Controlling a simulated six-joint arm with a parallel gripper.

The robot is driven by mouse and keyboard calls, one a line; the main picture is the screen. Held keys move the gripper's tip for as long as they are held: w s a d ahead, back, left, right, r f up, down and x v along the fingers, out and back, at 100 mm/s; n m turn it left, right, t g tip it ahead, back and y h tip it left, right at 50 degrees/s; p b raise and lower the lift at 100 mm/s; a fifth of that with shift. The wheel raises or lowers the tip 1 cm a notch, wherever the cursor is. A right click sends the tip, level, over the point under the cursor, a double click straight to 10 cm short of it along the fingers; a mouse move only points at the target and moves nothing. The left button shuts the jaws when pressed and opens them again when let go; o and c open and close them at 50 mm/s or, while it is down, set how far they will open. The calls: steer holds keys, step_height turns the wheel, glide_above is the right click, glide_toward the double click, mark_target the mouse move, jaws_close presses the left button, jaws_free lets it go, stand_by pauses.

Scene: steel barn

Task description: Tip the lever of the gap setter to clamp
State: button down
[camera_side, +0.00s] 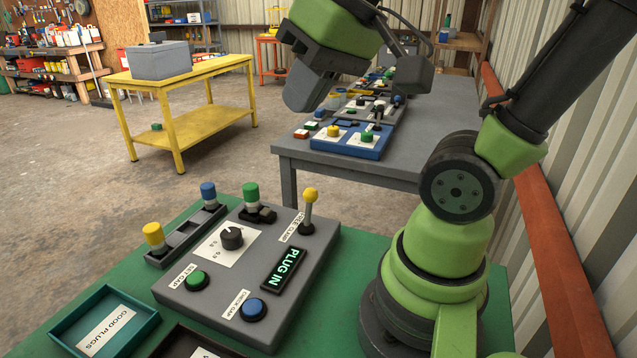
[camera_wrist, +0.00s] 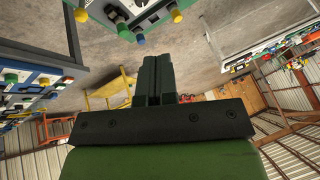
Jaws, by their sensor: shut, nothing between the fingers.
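The gap setter (camera_side: 245,310) is a grey box on the green bench top in the side view. Its lever (camera_side: 311,196), a metal stick with a yellow ball, stands nearly upright with a slight lean to the right at the box's far right corner. A free/clamp label lies beside its base, too small to read fully. A lit display (camera_side: 284,270) reads "PLUG IN". My gripper (camera_side: 303,95) is shut and empty, high above and beyond the box, well apart from the lever. Its closed fingers (camera_wrist: 149,76) fill the middle of the wrist view.
Yellow (camera_side: 154,236), blue (camera_side: 208,193) and green (camera_side: 251,194) plugs stand along the box's far left side. A teal tray (camera_side: 72,318) sits at front left.

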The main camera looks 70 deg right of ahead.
steer(key=w+d+f+g, duration=0.25)
steer(key=w+d, duration=0.35)
steer(key=d, duration=0.3)
steer(key=g, duration=0.2)
glide_above(309, 207)
steer(key=w+d, duration=0.1)
steer(key=d, duration=0.1)
step_height(309, 207, down, 3)
steer(key=s+d+f+y, duration=0.3)
steer(key=d+f+y, duration=0.1)
steer(key=d+f, duration=0.6)
steer(key=w+a+f, duration=0.1)
steer(key=a+f, duration=0.6)
steer(key=shift+w+f+n, duration=0.15)
steer(key=shift+w+n, duration=0.05)
steer(key=shift+n, duration=0.2)
